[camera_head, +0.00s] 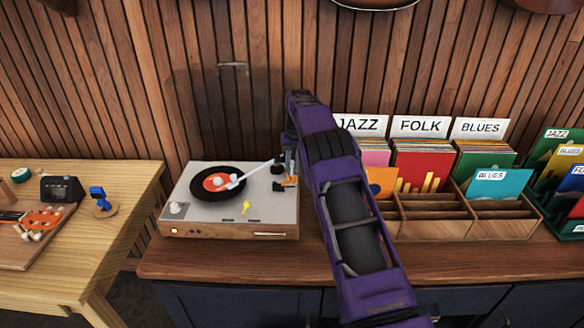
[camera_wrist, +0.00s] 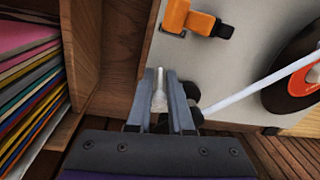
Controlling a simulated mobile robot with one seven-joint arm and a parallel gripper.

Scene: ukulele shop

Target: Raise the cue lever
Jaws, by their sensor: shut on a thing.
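The turntable (camera_head: 225,200) stands on the counter with a black record (camera_head: 218,181) on its platter. Its white tonearm (camera_head: 250,173) reaches over the record; it also shows in the wrist view (camera_wrist: 255,88). My gripper (camera_head: 289,165) is at the right rear of the turntable. In the wrist view, my gripper (camera_wrist: 160,95) is shut on a small pale upright stick that looks like the cue lever (camera_wrist: 159,97). The lever's lower part is hidden. In the head view my arm and gripper hide the lever.
An orange part with a dark end (camera_wrist: 190,18) sits on the turntable deck near the fingers. Wooden record bins (camera_head: 470,215) stand close to the right of my arm. A yellow tab (camera_head: 245,208) is at the deck's front. The slatted wall is behind.

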